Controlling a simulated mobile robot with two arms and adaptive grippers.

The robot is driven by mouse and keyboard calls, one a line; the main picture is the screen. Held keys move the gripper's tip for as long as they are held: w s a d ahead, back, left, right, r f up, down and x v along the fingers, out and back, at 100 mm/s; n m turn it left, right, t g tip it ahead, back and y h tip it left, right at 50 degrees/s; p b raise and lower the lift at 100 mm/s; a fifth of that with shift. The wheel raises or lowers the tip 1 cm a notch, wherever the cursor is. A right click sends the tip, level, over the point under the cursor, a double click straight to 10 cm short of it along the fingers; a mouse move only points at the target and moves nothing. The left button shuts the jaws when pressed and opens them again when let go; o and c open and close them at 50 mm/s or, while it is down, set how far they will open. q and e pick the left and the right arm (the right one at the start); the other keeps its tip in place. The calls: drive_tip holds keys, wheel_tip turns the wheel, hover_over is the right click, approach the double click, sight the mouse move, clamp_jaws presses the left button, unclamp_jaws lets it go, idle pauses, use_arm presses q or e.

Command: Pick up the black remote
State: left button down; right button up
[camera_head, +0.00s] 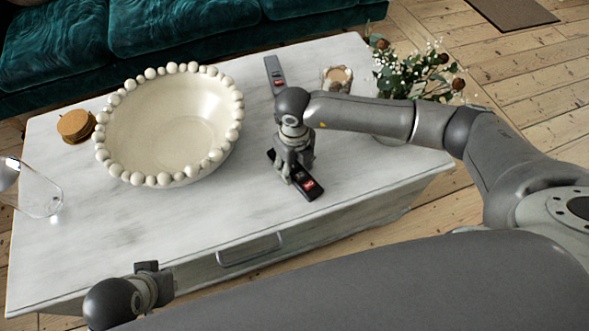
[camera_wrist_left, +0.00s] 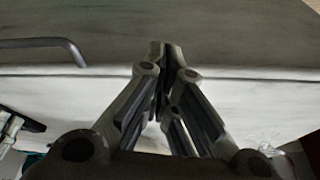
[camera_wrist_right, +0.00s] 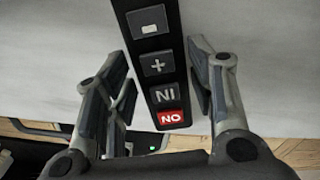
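The black remote (camera_head: 309,187) with a red button lies on the white table, right of the bowl. In the right wrist view, the remote (camera_wrist_right: 155,65) runs between the two fingers of my right gripper (camera_wrist_right: 163,80). These fingers are apart, one on each side, with a visible gap on the right side; contact on the left is unclear. In the head view my right gripper (camera_head: 293,170) is over the remote and hides part of it. My left gripper (camera_wrist_left: 162,62) has its fingertips together, empty, by the table's front; it is partly visible in the head view (camera_head: 146,267).
A large beaded bowl (camera_head: 165,125) stands left of the remote. A grey remote (camera_head: 275,74) lies behind my right gripper. A candle glass (camera_head: 337,79) and a flower vase (camera_head: 405,80) stand at the back right. Brown coasters (camera_head: 76,126) and a clear glass (camera_head: 35,195) are on the left.

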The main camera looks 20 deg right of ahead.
drive_tip(key=c, duration=0.6)
drive_tip(key=shift+o, duration=0.2)
drive_tip(key=shift+r, duration=0.15)
